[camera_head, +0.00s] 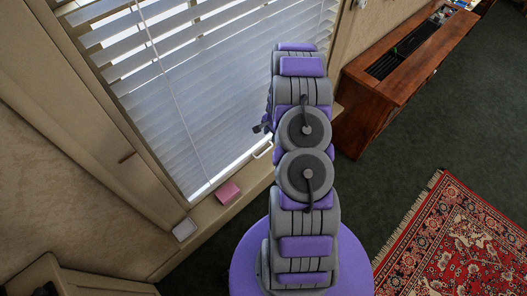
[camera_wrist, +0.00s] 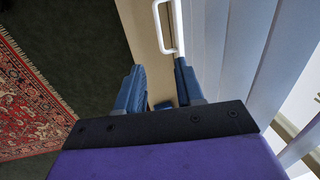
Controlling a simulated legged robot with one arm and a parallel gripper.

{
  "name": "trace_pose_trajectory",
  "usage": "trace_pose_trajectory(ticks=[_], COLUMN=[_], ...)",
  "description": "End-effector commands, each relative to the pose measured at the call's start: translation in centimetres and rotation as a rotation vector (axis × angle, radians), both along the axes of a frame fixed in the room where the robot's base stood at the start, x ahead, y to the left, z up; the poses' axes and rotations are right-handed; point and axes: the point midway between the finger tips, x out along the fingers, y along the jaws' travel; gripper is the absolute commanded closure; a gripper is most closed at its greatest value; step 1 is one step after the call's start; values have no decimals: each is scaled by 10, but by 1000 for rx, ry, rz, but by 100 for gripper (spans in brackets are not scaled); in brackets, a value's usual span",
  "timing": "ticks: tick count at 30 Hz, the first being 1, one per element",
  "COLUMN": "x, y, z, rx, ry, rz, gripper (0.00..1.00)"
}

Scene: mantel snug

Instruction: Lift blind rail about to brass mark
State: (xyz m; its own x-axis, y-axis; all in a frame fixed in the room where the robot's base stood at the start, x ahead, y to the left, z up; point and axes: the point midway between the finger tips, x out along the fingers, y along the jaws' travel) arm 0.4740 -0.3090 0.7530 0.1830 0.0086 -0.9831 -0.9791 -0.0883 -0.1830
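The white slatted blind (camera_head: 185,95) hangs over the window, its lower edge close above the sill. A white loop handle (camera_head: 263,150) sits at its lower right; it also shows in the wrist view (camera_wrist: 178,48). The bottom rail itself is hard to make out. A small brownish mark (camera_head: 127,157) on the left window frame may be the brass mark. My gripper (camera_wrist: 157,68) is open and empty, its two blue fingers apart. The handle lies just past the fingertips, nearer the right finger; contact cannot be told. In the head view my arm hides most of the gripper.
A pink block (camera_head: 228,193) and a small white piece (camera_head: 184,229) rest on the sill (camera_head: 212,212). A wooden cabinet (camera_head: 395,80) stands right of the window. A red patterned rug (camera_head: 455,240) lies on the dark floor, which is clear between rug and cabinet.

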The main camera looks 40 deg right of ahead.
Motion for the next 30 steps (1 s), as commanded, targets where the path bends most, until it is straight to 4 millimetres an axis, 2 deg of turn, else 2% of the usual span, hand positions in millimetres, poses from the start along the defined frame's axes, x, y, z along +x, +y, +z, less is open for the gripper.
trace_pose_trajectory(ticks=[18,24,30], x=[18,24,28], y=[6,3,3], z=[-111,-142,-157], rx=[1,3,2], ry=[5,2,1], rz=[2,2,2], gripper=[63,63,63])
